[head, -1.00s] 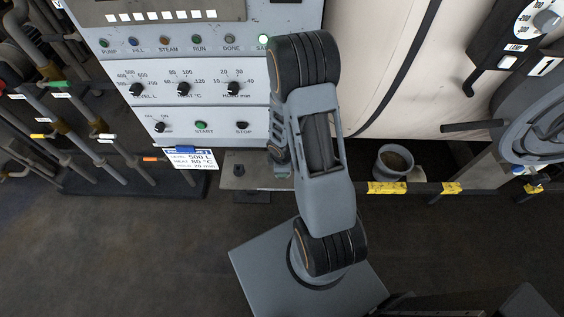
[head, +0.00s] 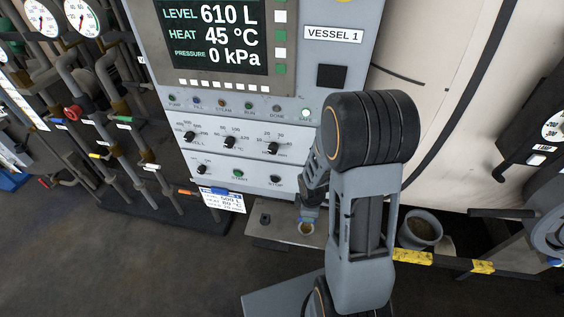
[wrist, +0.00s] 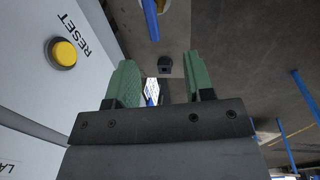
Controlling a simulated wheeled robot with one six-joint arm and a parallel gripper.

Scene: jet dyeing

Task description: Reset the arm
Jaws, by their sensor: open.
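My gripper (wrist: 160,80) shows in the wrist view with its two green fingers apart and nothing between them. In the head view my arm rises in front of the control panel's right side, folded over at a high joint, and its far end hangs down behind the upper arm, where the fingers cannot be made out. In the wrist view a yellow RESET button (wrist: 63,53) sits on a pale panel left of the fingers, apart from them.
The control panel (head: 240,150) has knobs and a screen (head: 222,38) reading 610 L, 45 °C, 0 kPa. A grey bucket (head: 420,230) stands right of my arm. Pipes with valves (head: 110,110) crowd the left. The floor at lower left is clear.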

